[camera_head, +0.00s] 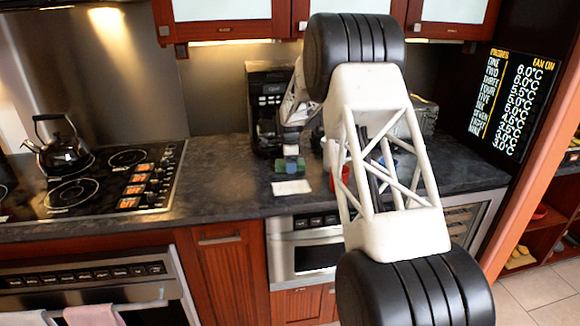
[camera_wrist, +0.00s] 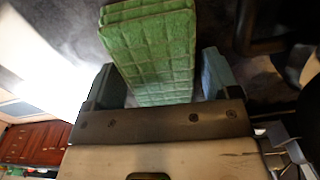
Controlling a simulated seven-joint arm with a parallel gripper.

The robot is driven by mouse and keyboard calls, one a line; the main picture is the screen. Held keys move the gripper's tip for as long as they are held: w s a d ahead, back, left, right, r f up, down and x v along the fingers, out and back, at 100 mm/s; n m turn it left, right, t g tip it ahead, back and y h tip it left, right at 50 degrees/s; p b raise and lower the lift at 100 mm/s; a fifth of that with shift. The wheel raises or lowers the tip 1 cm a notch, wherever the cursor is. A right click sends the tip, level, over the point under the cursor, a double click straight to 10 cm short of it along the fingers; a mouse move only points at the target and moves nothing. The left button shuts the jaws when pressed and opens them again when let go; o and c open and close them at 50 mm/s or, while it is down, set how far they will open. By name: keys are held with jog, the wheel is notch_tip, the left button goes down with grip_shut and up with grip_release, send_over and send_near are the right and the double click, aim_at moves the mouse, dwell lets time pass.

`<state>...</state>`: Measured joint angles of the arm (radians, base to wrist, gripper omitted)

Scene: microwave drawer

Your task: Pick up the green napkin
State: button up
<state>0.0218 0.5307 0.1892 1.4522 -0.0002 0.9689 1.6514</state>
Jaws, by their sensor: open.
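The green napkin (camera_wrist: 150,45), a folded, quilted-looking green block, fills the upper middle of the wrist view. Its near end lies between the two fingers of my gripper (camera_wrist: 160,82), which are open on either side of it. A small gap shows at the right finger; whether the left finger touches the napkin I cannot tell. In the head view my gripper (camera_head: 291,165) points down over the counter, with a little green showing around it. My own arm hides part of the counter to the right.
A pale flat piece (camera_head: 291,187) lies on the dark counter (camera_head: 225,190) in front of my gripper. A coffee machine (camera_head: 268,100) stands behind it. A red item (camera_head: 345,175) is to the right. The stove with a kettle (camera_head: 62,152) is at left.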

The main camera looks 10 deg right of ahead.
jog(key=c, duration=0.7)
jog(key=shift+r, duration=0.2)
jog(key=shift+r, duration=1.5)
jog(key=shift+s+r, duration=0.15)
jog(key=shift+s, duration=0.2)
jog(key=s, duration=0.5)
jog(key=s+r, duration=0.1)
jog(key=s, duration=0.9)
jog(key=shift+s+a+r, duration=0.15)
